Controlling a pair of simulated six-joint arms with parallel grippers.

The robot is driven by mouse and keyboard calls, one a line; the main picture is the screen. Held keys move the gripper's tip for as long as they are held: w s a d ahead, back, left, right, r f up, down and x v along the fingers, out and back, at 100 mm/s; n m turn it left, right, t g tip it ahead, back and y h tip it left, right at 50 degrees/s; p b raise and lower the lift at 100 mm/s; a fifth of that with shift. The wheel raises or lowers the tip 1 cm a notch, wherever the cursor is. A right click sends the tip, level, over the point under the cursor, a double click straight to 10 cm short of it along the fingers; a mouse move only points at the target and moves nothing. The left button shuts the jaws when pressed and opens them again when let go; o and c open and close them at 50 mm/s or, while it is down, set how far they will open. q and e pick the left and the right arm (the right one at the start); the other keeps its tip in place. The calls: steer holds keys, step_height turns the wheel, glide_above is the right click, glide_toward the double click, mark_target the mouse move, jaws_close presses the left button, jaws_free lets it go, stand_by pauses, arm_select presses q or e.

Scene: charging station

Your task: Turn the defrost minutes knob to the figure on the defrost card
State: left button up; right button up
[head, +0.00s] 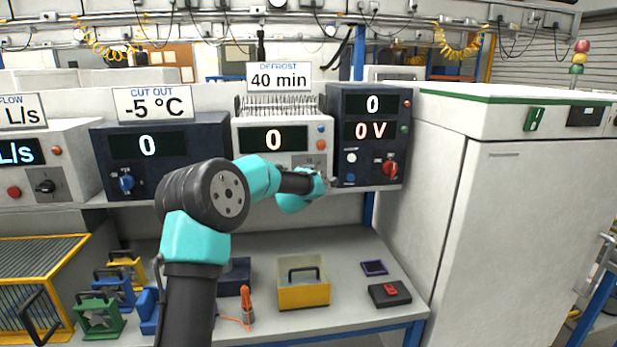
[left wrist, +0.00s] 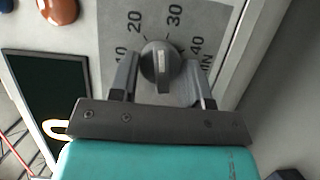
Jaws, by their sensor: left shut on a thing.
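The defrost card (head: 278,76) reads "40 min" and stands above the white defrost unit (head: 240,140), whose display (head: 273,140) reads 0. My left gripper (head: 318,182) is at the unit's lower right and covers its knob in the head view. In the left wrist view the grey defrost minutes knob (left wrist: 161,62) sits between the two fingers of my left gripper (left wrist: 160,84), which is shut on it. The knob's bar lies upright in that view; I cannot tell which end points. The scale (left wrist: 178,22) around it shows 10, 20, 30 and 40 MIN. My right gripper is not in view.
A dark unit with a blue knob (head: 126,183) stands left of the defrost unit, under a "-5 °C" card (head: 153,103). A dark unit with a red knob (head: 390,168) stands close on the right. A yellow box (head: 303,296) and other items are on the bench below.

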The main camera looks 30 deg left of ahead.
arm_select(q)
steer(key=shift+r+m+g, duration=0.2)
steer(key=shift+m+g, duration=0.6)
steer(key=shift+m, duration=1)
steer(key=shift+w+r+m+g, duration=0.1)
steer(key=shift+m+g, duration=0.7)
steer(key=shift+m, duration=0.5)
steer(key=shift+d+r+m+g+y, duration=0.1)
steer(key=shift+m+g+y, duration=0.45)
steer(key=shift+m, duration=0.55)
steer(key=shift+w+d+m+g+y, duration=0.1)
steer(key=shift+m+g+y, duration=0.55)
steer(key=shift+m, duration=0.75)
steer(key=shift+r, duration=0.1)
steer(key=o, duration=0.9)
